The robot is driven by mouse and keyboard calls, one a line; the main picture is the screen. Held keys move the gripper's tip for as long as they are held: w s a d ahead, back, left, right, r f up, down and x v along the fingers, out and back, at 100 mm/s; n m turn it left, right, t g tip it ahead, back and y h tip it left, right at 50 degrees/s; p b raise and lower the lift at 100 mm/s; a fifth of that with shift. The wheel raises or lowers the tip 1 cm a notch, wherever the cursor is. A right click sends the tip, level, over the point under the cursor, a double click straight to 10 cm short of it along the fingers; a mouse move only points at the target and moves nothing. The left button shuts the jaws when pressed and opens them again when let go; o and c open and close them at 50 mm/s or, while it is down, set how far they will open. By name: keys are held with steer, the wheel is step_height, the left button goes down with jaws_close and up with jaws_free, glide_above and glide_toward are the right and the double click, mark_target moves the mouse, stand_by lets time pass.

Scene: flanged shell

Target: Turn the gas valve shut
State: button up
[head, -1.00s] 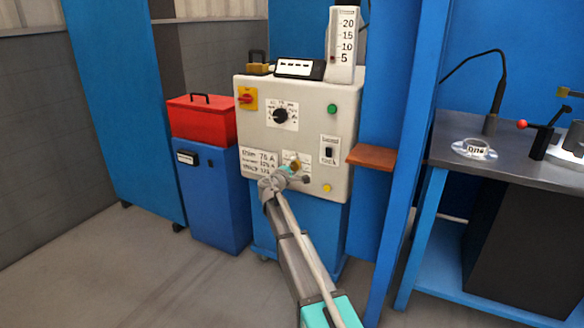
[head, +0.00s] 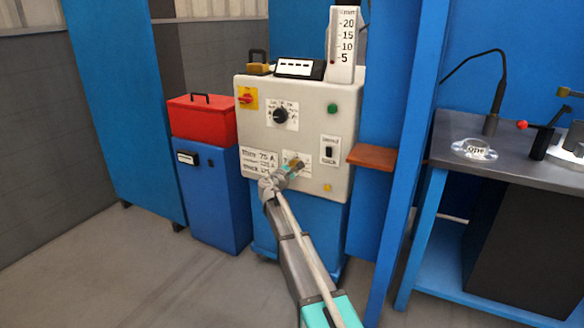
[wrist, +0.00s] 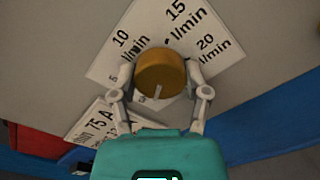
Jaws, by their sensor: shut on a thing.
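The gas valve is a round brass knob (wrist: 160,72) with a pale pointer, on a white dial plate (wrist: 207,50) marked 5 to 20 l/min. The pointer faces the lower edge of the wrist view, past the 5 mark, near a small mark that I cannot read clearly. My gripper (wrist: 160,68) is shut on the knob, with one finger on each side. In the head view my gripper (head: 296,167) is at the lower front of the grey control box (head: 310,110) and hides most of the knob and its dial.
The box front also carries a red switch (head: 246,97), a black rotary dial (head: 281,115), a green button (head: 332,108) and a yellow button (head: 327,188). A brown shelf (head: 371,156) juts out to the right. A red toolbox (head: 202,119) stands at left.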

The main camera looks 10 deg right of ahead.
steer(key=shift+w, duration=0.2)
steer(key=o, duration=1.1)
steer(key=shift+o, duration=0.2)
steer(key=shift+s, duration=0.1)
steer(key=shift+s+a, duration=0.2)
steer(key=shift+s, duration=0.15)
steer(key=v, duration=1.1)
steer(key=shift+s+a, duration=0.1)
